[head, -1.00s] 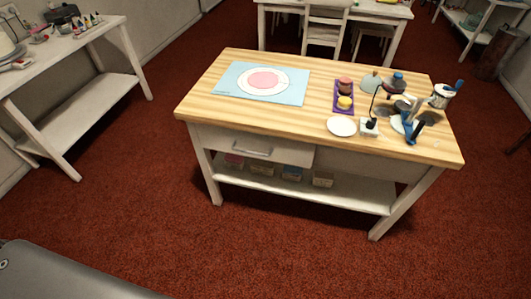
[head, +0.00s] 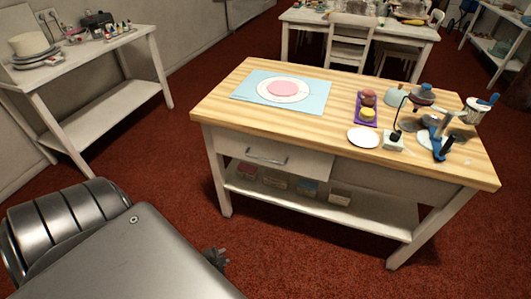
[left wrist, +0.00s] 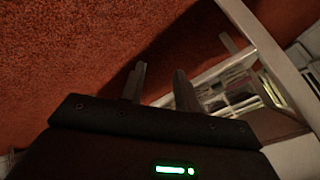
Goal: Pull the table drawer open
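The wooden-topped table (head: 240,96) has a white drawer (head: 308,164) in its front left side, with a grey bar handle (head: 267,158). My left gripper (head: 217,258) is low over the carpet, in front of and below the handle, apart from the table. Its dark tips just show past my grey arm. In the left wrist view the two fingers of my left gripper (left wrist: 158,84) are spread with nothing between them. The handle is not clear in that view. My right gripper is out of view.
Several small boxes (head: 308,188) sit on the table's lower shelf (head: 370,214). On top are a blue mat (head: 243,91), a white plate (head: 364,138) and a purple tray (head: 366,116). A white side table (head: 70,95) stands left. Red carpet in front is clear.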

